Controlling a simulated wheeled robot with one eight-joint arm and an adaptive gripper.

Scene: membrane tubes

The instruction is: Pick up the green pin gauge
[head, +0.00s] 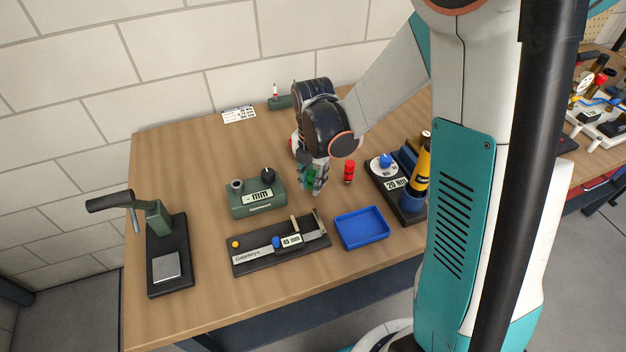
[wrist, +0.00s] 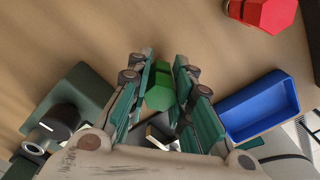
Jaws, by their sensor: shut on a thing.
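The green pin gauge (wrist: 160,92) shows in the wrist view as a green hexagonal head between my two finger pads. My gripper (wrist: 163,84) is shut on it. In the head view my gripper (head: 314,186) points down over the table, right of the green mm readout box and behind the blue tray. There the gauge is mostly hidden by the fingers, and I cannot tell whether it touches the table.
A red pin gauge (head: 349,172) stands close right of my gripper. A blue tray (head: 362,229), a black caliper fixture (head: 255,262), a green readout box (head: 257,197) and a torque stand (head: 392,186) surround it. A lever press (head: 168,262) stands at left.

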